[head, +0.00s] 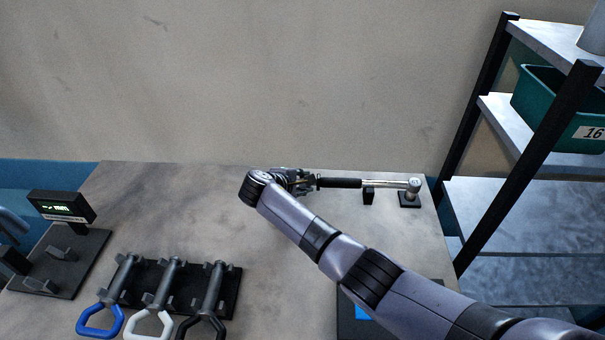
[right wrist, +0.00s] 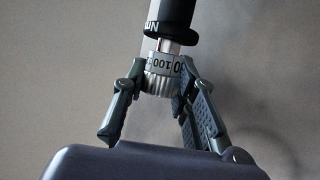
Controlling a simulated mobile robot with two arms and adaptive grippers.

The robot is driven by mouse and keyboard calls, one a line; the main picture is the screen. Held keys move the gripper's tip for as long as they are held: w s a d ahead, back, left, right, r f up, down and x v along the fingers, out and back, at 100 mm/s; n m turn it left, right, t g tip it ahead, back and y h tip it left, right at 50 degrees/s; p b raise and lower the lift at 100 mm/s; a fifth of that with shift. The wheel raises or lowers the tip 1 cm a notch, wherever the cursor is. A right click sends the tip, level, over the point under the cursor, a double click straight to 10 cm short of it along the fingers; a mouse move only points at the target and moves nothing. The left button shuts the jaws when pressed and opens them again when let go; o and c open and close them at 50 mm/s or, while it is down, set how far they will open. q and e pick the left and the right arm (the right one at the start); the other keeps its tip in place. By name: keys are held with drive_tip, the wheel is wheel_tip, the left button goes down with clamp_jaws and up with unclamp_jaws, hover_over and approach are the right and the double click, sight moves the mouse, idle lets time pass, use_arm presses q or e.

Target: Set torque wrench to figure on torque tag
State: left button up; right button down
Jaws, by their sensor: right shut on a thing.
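The torque wrench (head: 375,184) lies level along the back of the table, its silver head at the right end and its black grip toward my right gripper (head: 296,181). In the right wrist view, the two fingers of my right gripper (right wrist: 160,96) are shut on the wrench's knurled adjusting ring (right wrist: 158,86), one on each side. A scale band (right wrist: 165,65) with upside-down figures, one looking like 100, shows above the knurling. The exact setting cannot be read. I cannot make out the torque tag. My left gripper is not in view.
Small black stands (head: 409,201) support the wrench. Three handled tools lie in a black rack (head: 232,293) at the front left. A display (head: 62,206) with green characters stands at the left. A shelf with a green bin (head: 543,105) is at the right.

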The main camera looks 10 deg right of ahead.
drive_tip(key=shift+n+g+y+p, duration=0.3)
drive_tip(key=shift+g+y+p, duration=0.15)
drive_tip(key=shift+g, duration=0.45)
drive_tip(key=c, duration=1.3)
unclamp_jaws()
drive_tip(key=v, duration=1.2)
drive_tip(key=shift+w, duration=0.1)
